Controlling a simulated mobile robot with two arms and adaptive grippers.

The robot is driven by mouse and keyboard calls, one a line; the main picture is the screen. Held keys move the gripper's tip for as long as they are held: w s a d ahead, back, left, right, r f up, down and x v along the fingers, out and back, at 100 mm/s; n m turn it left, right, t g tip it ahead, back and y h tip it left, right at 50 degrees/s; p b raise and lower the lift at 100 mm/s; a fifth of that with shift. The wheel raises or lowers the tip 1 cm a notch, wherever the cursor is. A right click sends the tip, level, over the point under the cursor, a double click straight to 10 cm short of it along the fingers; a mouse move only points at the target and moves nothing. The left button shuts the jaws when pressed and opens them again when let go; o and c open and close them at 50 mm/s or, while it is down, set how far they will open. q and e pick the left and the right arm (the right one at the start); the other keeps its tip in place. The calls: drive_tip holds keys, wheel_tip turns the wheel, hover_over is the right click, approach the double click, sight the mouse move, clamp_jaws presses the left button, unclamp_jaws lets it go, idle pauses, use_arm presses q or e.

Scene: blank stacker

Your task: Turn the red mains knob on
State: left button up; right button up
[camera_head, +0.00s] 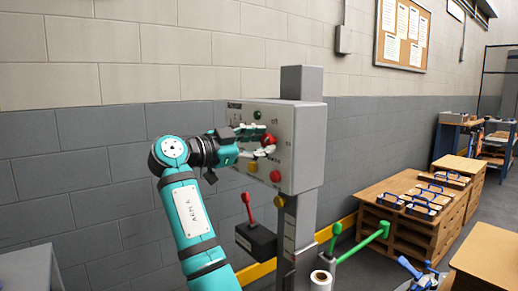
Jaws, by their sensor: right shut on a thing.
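The red mains knob (268,139) is on the front face of a grey control box (308,150) mounted on a post. My right gripper (264,149) is at the box face, shut on the red knob. Its fingers hide part of the knob, and I cannot read the knob's setting. My left gripper is not in view.
Below are a red-topped lever (248,205) and a green handle (362,244).

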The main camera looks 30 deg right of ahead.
drive_tip(key=m+b, duration=0.1)
drive_tip(key=m, duration=0.4)
drive_tip(key=shift+b, duration=0.3)
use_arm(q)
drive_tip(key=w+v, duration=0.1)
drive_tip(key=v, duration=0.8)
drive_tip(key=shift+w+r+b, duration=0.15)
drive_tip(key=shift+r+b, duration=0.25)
use_arm(e)
drive_tip(key=shift+m, duration=1.9)
drive_tip(key=o, duration=1.2)
drive_tip(key=shift+c, duration=0.2)
drive_tip(key=s+a, duration=0.1)
drive_tip(key=a, duration=1.1)
